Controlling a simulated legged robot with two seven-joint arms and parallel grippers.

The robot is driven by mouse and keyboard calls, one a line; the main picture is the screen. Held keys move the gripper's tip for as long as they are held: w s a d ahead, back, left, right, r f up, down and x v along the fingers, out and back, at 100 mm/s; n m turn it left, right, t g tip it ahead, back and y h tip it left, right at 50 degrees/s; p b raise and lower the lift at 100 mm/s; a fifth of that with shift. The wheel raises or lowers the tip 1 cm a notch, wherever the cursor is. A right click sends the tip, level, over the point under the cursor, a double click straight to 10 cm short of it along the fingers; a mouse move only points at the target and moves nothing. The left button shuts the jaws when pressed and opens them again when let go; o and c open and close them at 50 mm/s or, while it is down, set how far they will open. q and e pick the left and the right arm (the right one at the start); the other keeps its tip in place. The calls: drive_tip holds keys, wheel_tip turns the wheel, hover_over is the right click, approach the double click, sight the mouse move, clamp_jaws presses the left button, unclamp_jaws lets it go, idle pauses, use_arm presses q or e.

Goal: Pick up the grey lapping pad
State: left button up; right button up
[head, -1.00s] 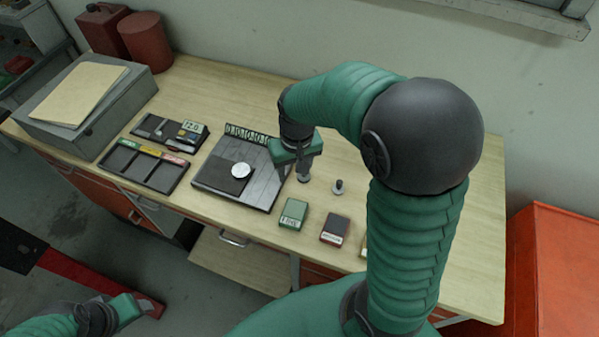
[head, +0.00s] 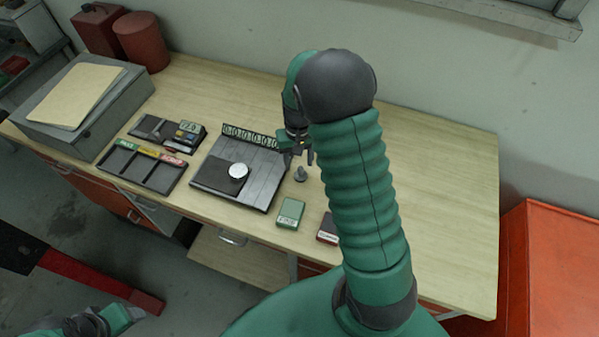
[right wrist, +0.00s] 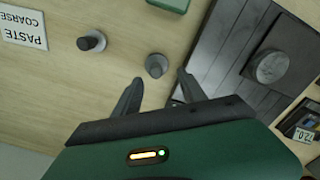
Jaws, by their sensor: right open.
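The grey lapping pad appears to be the small knobbed grey piece (head: 300,174) standing on the bench right of the dark tray. It also shows in the right wrist view (right wrist: 156,65). My right gripper (head: 302,152) is open and empty. In the right wrist view its fingertips (right wrist: 158,80) point toward the grey piece, which appears between and just beyond them; contact is not visible. A darker knobbed piece (right wrist: 90,40) stands to its left there; my arm hides it in the head view. My left gripper (head: 124,314) is low at the left, away from the bench; its jaws are unclear.
The dark tray (head: 262,180) holds a silver disc (head: 238,171). A green box (head: 290,212) and a dark red box (head: 327,229) lie near the front edge. A sectioned tray (head: 140,170) sits farther left.

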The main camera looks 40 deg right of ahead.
sight(300, 167)
drive_tip(key=f, duration=0.2)
drive_tip(key=s+f, duration=0.1)
drive_tip(key=f, duration=0.1)
drive_tip(key=shift+d+f+p, duration=0.1)
drive_tip(key=shift+f+p, duration=0.1)
drive_tip(key=shift+p, duration=0.2)
drive_tip(key=shift+w, duration=0.1)
drive_tip(key=shift+c, duration=0.4)
drive_tip(key=shift+a, duration=0.2)
drive_tip(key=c, duration=0.5)
clamp_jaws()
